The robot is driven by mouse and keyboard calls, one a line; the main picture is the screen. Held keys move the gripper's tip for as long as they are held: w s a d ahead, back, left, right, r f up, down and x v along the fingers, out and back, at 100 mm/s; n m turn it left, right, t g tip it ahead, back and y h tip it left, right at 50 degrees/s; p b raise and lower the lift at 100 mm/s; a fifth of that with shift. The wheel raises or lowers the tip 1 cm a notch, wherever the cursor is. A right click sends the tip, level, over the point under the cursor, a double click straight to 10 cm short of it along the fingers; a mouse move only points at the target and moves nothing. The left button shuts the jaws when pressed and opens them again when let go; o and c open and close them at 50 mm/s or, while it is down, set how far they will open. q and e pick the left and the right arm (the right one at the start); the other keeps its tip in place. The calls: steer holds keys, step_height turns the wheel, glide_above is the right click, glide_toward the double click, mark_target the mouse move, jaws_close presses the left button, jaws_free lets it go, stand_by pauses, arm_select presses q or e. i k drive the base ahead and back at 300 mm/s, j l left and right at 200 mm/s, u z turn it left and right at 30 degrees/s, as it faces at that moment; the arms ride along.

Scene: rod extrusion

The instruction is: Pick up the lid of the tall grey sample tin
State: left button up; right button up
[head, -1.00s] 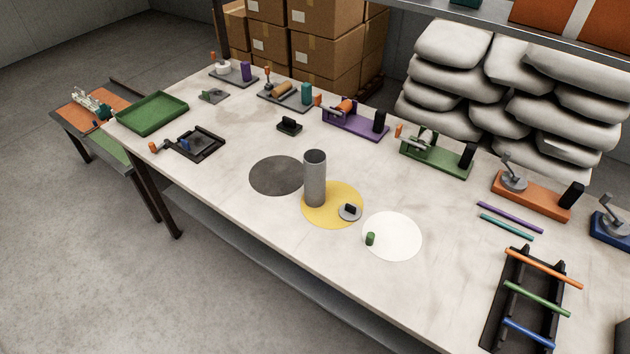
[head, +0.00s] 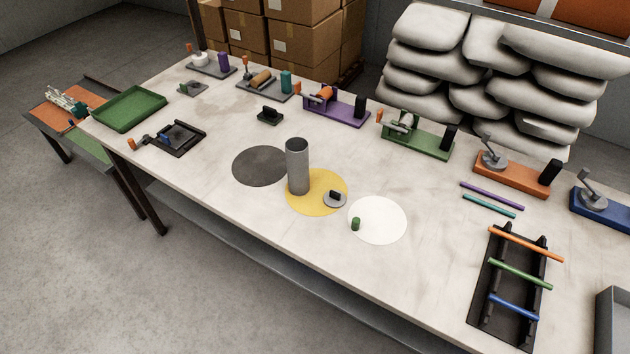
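The tall grey sample tin (head: 297,172) stands upright on the left part of a yellow round mat (head: 318,207). Its top looks open, showing a darker inside. A small round grey lid with a black block-shaped knob (head: 335,199) lies flat at the right side of the yellow mat, to the right of the tin and apart from it. I take this to be the tin's lid. Neither of my grippers shows in the head view.
A dark grey mat (head: 260,166) and a white mat (head: 379,222) flank the yellow one. A small green cylinder (head: 355,224) stands on the white mat's left edge. A rod rack (head: 486,306) is at right, a grey bin (head: 612,325) beyond it. Coloured fixtures line the back.

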mark_target(333, 198)
steer(key=j+z, duration=0.1)
steer(key=z, duration=0.25)
steer(key=j+z, duration=0.15)
steer(key=z, duration=0.15)
steer(key=j+z, duration=0.25)
steer(key=j, duration=0.35)
steer(key=k+j+z, duration=0.15)
steer(key=j+z, duration=0.15)
steer(key=j, duration=0.25)
steer(key=k+j, duration=0.1)
steer(key=j, duration=0.35)
steer(key=k+j, duration=0.1)
steer(key=j, duration=0.3)
steer(key=k+j, duration=0.15)
steer(key=j, duration=0.3)
steer(key=i+z, duration=0.05)
